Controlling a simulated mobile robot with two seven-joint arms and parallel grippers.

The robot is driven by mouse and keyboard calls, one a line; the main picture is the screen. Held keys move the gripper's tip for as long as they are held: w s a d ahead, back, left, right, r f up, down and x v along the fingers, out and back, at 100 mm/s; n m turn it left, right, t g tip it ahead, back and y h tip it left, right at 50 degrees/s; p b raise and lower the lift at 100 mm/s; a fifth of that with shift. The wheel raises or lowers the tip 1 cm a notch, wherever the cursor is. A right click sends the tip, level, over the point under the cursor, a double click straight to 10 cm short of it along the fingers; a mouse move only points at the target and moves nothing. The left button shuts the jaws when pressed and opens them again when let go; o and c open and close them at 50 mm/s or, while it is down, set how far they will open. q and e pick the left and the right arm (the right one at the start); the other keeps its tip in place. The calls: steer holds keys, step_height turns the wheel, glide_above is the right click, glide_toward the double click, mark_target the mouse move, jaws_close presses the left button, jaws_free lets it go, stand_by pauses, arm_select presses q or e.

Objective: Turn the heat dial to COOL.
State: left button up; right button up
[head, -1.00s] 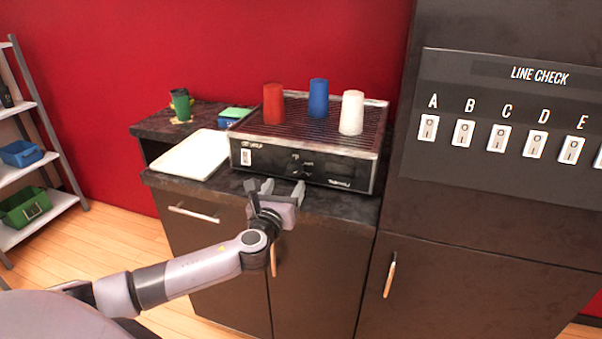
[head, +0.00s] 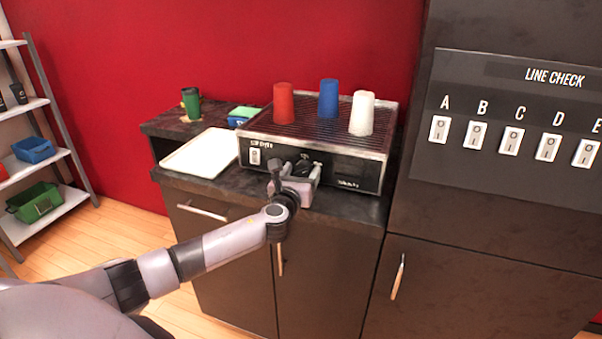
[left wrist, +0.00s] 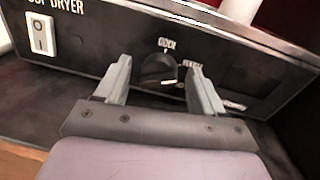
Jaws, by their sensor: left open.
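The heat dial (left wrist: 158,70) is a round black knob on the dark front panel of the cup dryer (head: 352,172). In the left wrist view a small printed label that looks like COOL sits above it, and another label, too small to read surely, is at its upper right. A pale mark shows at the dial's lower right edge. My left gripper (head: 297,167) is open at the panel in the head view. In the left wrist view its fingers stand on either side of the dial, with gaps showing. My right gripper is not in view.
A white rocker switch (left wrist: 41,34) is left of the dial. Red (head: 284,103), blue (head: 328,98) and white (head: 362,113) cups stand on the dryer's ribbed top. A white tray (head: 200,153) lies to its left. A switch panel (head: 520,105) is on the right.

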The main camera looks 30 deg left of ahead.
arm_select(q)
steer(key=c, duration=1)
steer(key=shift+n, duration=0.3)
steer(key=n, duration=1)
steer(key=shift+a+r+n+g+h, duration=0.1)
steer(key=shift+a+n+g+h, duration=0.05)
steer(key=shift+n+g+h, duration=0.2)
steer(key=shift+n, duration=0.25)
steer(key=o, duration=1)
